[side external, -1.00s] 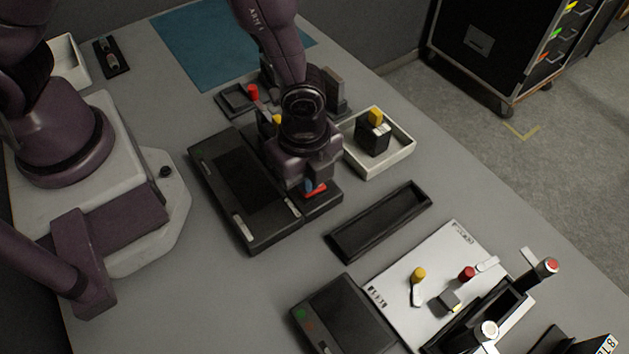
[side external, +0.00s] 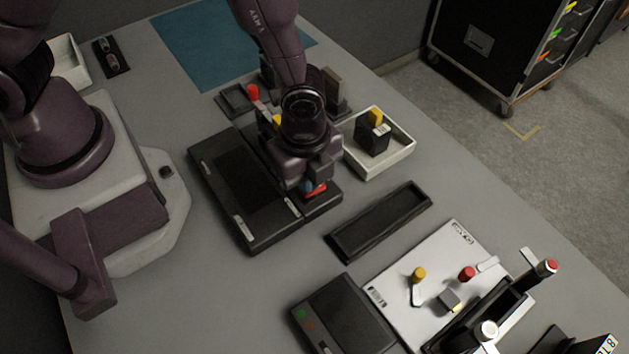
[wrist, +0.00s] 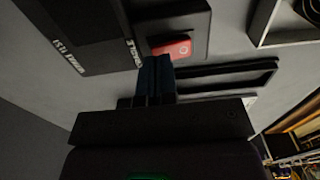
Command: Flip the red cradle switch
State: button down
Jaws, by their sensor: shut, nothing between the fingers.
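The red switch (side external: 316,191) sits on the right part of a black box (side external: 262,228) in the side external view. In the wrist view the red switch (wrist: 172,49) shows a round pale mark near its right end. My gripper (side external: 307,186) is right at the switch, with its blue fingertips beside or against it. In the wrist view my gripper's blue fingers (wrist: 155,72) are together with nothing between them, just below the switch's left end. I cannot tell whether they touch it. The gripper hides part of the switch and box from the side.
An empty black tray (side external: 345,249) lies to the right. A white bin (side external: 395,163) holding a black block with a yellow top stands behind it. A white panel (side external: 388,262) with knobs is nearer the front.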

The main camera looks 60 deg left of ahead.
jog(key=shift+f, duration=0.7)
jog(key=shift+r, duration=3.55)
jog(key=shift+s+a+n, duration=0.1)
jog(key=shift+s+n, duration=0.1)
jog(key=shift+n, duration=0.3)
jog(key=s+a+r+n+t, duration=0.2)
jog(key=a+r+n, duration=0.6)
jog(key=r, duration=0.4)
jog(key=s+a+r+n+t, duration=0.3)
jog(key=s+a+r+n, duration=0.2)
jog(key=a+r+n, duration=0.3)
notch_tip(320, 180, up, 4)
jog(key=shift+s+a+f+n+t, duration=0.15)
jog(key=shift+a+n+t, duration=0.15)
jog(key=shift+n, duration=0.2)
